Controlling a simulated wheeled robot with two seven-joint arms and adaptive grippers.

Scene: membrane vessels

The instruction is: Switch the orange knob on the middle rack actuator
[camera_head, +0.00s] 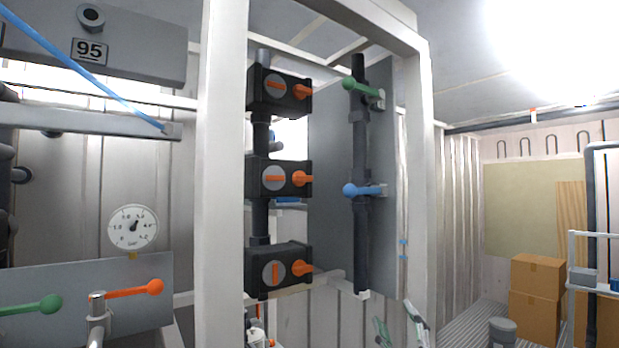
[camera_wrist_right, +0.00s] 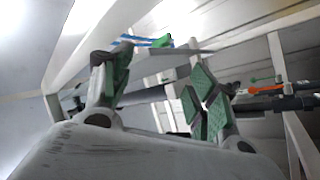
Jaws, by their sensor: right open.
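The rack holds three black actuators in a vertical stack. The middle rack actuator (camera_head: 258,190) has a grey disc with a horizontal orange bar, and its orange knob (camera_head: 301,179) sticks out on the right side. My right gripper (camera_head: 399,326) is low in the head view, right of and below the stack, partly cut by the lower edge and apart from the knob. In the right wrist view the gripper (camera_wrist_right: 158,92) is open, its green pads apart, with nothing between them. The middle knob cannot be made out there. My left gripper is not in view.
The top actuator (camera_head: 257,100) also shows a horizontal bar; the bottom actuator (camera_head: 256,282) shows a vertical one. A dark pipe with a green lever (camera_head: 362,87) and a blue lever (camera_head: 366,190) stands right of the stack. White frame posts (camera_head: 221,180) flank the rack.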

